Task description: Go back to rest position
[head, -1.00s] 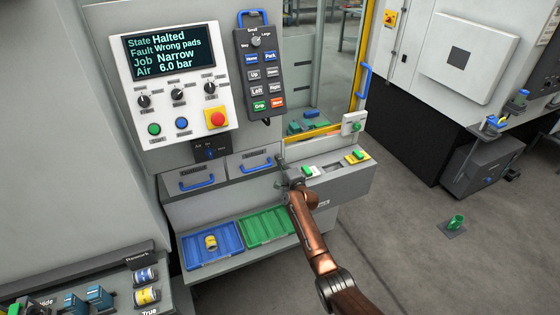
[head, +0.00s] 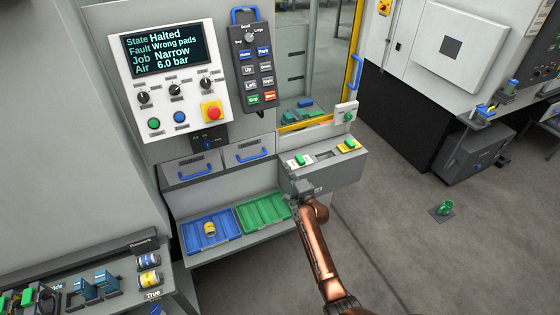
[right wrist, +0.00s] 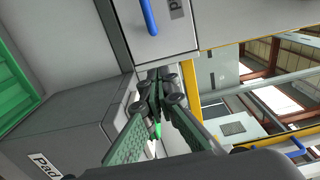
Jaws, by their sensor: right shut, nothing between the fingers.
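My right arm comes up from the lower right in the head view. Its right gripper (head: 291,190) is in front of the grey ledge box (head: 335,172), near the right end of the green tray (head: 263,211). In the right wrist view the gripper (right wrist: 159,88) has its fingers together with nothing between them. The wrist view also shows a blue drawer handle (right wrist: 149,16) above the fingers and the green tray (right wrist: 14,80) at the left. I cannot tell whether the gripper touches the box. My left gripper is not in view.
A blue tray (head: 187,238) holds a yellow-banded part (head: 210,229). Above are two drawers with blue handles (head: 195,176), a control panel (head: 132,98) and a hanging pendant (head: 238,84). A parts rack (head: 120,268) stands lower left. Floor (head: 400,255) at right is largely open.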

